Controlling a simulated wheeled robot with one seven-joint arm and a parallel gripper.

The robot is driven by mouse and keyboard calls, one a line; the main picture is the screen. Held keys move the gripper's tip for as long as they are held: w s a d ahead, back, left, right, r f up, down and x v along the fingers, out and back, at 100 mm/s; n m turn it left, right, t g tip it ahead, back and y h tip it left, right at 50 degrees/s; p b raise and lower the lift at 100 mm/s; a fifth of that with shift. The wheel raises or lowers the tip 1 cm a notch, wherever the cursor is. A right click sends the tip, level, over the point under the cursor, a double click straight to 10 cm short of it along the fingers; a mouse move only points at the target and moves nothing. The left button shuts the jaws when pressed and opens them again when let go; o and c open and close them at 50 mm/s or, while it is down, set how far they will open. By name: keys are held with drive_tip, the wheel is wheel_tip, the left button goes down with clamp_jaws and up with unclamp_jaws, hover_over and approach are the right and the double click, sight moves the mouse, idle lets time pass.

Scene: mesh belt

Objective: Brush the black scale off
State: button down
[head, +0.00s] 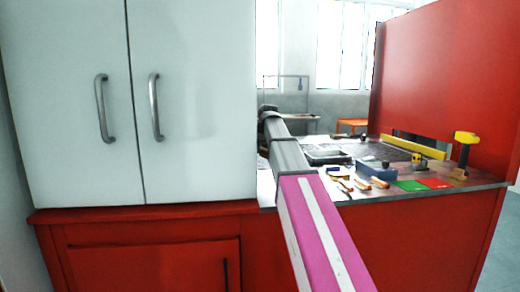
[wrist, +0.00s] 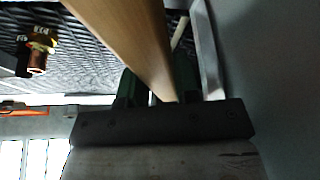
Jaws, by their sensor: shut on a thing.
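My gripper (wrist: 158,88) shows in the wrist view as a black palm with dark green fingers. It is shut on a long light-wood handle (wrist: 125,35), which runs up out of the top of the picture. The handle's far end is out of view, so I cannot see any bristles. A small brass-orange and black piece (wrist: 38,52) sits on the dark mesh (wrist: 85,55) at the upper left, apart from the handle. I cannot make out black scale on it. In the head view my arm reaches to the bench's left side and hides what I hold.
The bench top (head: 455,190) bears a metal tray (head: 328,155), several orange-handled tools, a blue block (head: 370,165), green (head: 410,185) and red (head: 435,183) cards and a yellow-headed hammer (head: 466,138). A tall white cabinet (head: 190,90) stands left; a red panel (head: 450,70) stands right.

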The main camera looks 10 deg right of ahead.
sight(268, 171)
drive_tip(key=shift+f, duration=3)
drive_tip(key=shift+f, duration=1)
drive_tip(key=shift+d+r, duration=0.1)
drive_tip(key=shift+d, duration=1.95)
drive_tip(key=shift+w+d, duration=0.1)
drive_tip(key=shift+d, duration=1.85)
